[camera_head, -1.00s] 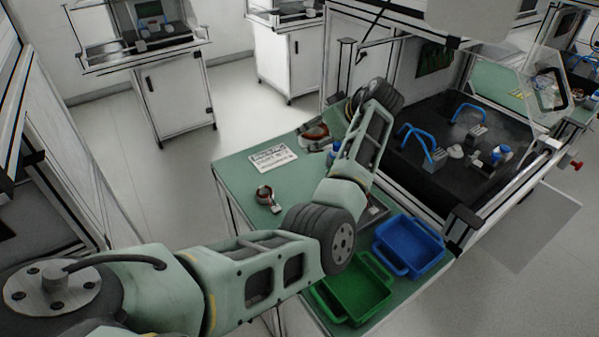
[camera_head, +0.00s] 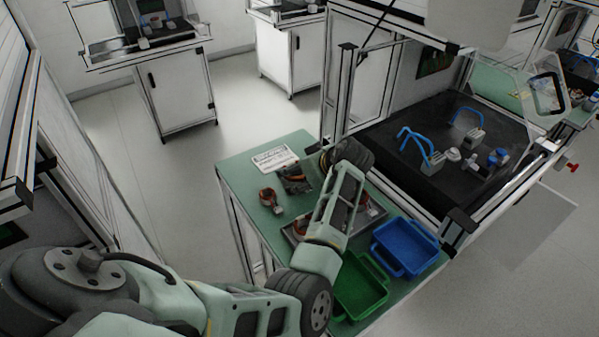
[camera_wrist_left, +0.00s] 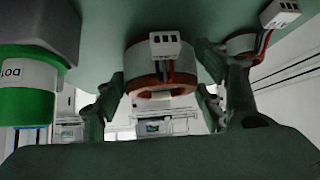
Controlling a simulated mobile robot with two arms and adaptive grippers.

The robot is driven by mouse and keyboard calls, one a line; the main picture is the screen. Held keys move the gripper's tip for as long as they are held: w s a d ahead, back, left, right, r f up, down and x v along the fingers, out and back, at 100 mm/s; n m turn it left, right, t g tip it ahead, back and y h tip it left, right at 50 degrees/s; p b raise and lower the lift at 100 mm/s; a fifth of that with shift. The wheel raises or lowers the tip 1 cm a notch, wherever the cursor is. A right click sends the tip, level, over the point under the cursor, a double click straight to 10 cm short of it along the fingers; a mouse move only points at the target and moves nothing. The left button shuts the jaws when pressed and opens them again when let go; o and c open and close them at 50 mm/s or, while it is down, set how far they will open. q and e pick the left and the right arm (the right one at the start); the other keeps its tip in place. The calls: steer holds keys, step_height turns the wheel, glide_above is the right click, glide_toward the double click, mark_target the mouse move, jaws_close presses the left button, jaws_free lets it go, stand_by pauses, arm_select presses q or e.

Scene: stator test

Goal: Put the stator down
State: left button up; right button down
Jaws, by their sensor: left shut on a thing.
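My left gripper (camera_head: 296,180) is low over the green table (camera_head: 237,165), close to the white sign. In the left wrist view its fingers stand on both sides of a stator (camera_wrist_left: 158,84), a copper-coloured ring with a white connector, and are shut on it. The table surface is close behind this stator; I cannot tell whether they touch. A second stator (camera_head: 267,196) stands on the table to the left of the gripper; a similar one shows at the right of the left wrist view (camera_wrist_left: 243,43). My right gripper is out of view.
A white sign (camera_head: 274,158) lies just behind the gripper. A green bin (camera_head: 358,290) and a blue bin (camera_head: 405,246) are at the table's near end. A tray (camera_head: 372,212) is partly hidden by my arm. A green labelled cylinder (camera_wrist_left: 27,106) is at the left wrist view's left.

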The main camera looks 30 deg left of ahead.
arm_select(q)
steer(key=shift+a, duration=0.1)
steer(key=o, duration=2.1)
steer(key=shift+f, duration=0.15)
steer(key=shift+c, duration=0.2)
